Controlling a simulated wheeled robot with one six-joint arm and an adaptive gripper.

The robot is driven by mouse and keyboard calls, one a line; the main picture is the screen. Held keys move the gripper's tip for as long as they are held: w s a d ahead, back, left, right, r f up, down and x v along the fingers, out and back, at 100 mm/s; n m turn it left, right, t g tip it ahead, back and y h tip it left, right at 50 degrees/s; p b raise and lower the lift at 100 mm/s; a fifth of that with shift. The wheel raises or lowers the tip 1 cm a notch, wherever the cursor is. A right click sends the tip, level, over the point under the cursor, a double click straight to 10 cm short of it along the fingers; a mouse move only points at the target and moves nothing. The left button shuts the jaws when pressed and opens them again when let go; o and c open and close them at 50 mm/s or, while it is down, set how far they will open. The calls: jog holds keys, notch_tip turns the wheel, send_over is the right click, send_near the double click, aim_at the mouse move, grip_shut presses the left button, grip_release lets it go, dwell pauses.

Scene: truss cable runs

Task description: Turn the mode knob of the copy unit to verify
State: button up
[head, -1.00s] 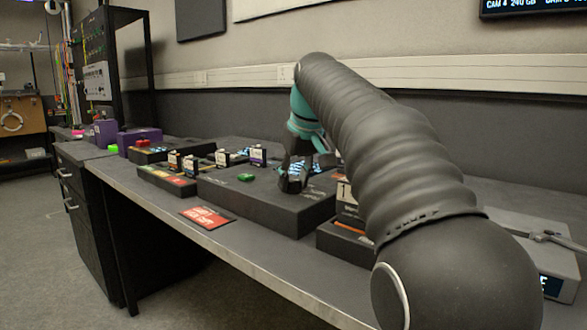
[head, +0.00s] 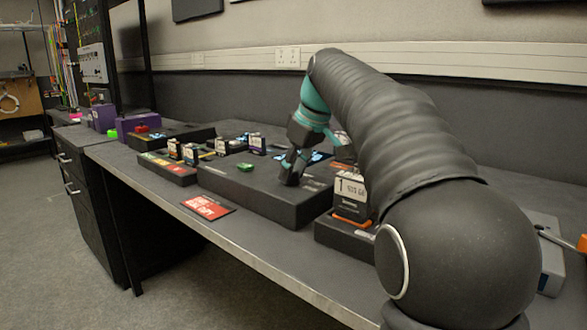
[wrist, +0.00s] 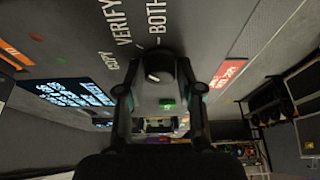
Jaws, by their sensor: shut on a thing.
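The copy unit (head: 248,195) is a flat dark box on the bench, with a lit screen and a green button. My gripper (head: 290,177) reaches down onto its top face near the right end. In the wrist view my gripper (wrist: 157,70) is shut on the dark round mode knob (wrist: 160,66), one finger on each side. The knob has a short white mark. The white words COPY, VERIFY and BOTH stand in an arc beyond it. I cannot tell for sure which word the mark points to. In the head view the gripper hides the knob.
A red card (head: 208,207) lies at the bench's front edge, left of the unit. A labelled drive (head: 350,187) stands in a dark dock (head: 345,235) to the right. Small cartridges (head: 190,152) stand in a tray at the left. Purple boxes (head: 138,124) stand farther back.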

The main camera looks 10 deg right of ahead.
jog(key=o, duration=1.2)
jog(key=shift+c, duration=0.2)
jog(key=v, duration=1.2)
jog(key=shift+w+a, duration=0.1)
